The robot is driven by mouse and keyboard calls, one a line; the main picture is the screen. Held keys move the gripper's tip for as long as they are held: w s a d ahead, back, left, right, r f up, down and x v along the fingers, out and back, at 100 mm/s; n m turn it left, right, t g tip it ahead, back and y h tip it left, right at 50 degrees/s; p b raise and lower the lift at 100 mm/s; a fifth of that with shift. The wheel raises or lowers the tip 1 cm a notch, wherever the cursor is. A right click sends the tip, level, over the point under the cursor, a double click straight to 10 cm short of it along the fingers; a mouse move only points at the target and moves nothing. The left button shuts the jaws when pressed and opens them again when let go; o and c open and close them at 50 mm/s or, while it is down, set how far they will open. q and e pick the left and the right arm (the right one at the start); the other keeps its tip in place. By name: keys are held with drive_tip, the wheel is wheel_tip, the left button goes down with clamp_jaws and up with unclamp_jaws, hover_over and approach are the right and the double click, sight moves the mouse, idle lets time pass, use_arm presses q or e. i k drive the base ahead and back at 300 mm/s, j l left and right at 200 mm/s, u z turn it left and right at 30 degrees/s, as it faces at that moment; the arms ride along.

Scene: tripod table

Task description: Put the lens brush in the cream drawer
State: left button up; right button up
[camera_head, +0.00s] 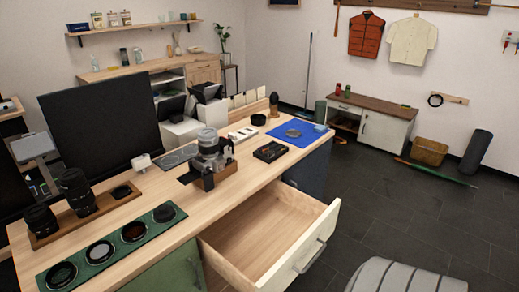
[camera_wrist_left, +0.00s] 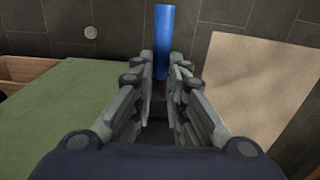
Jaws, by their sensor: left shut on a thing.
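The cream drawer (camera_head: 316,243) is pulled out at the front right of the wooden desk, and its visible floor is bare. My left gripper (camera_wrist_left: 161,62) is shut on a blue rod, which I take to be the lens brush (camera_wrist_left: 163,35). The rod stands out beyond the fingertips in the left wrist view; its lower part is hidden between the fingers. Neither my left gripper nor the brush can be made out in the head view. My right gripper is not in view.
The desk (camera_head: 240,185) carries a camera (camera_head: 210,150), a green filter mat (camera_head: 112,243), lenses and a blue mat (camera_head: 297,132). A green door (camera_head: 170,275) is left of the drawer. A grey ribbed object (camera_head: 400,277) lies at the bottom right. Dark tiled floor (camera_head: 420,210) is open beyond.

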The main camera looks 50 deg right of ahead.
sight(287, 227)
drive_tip(key=k+l, duration=0.1)
drive_tip(key=l, duration=1.1)
drive_tip(key=k+l, duration=0.15)
drive_tip(key=l, duration=0.45)
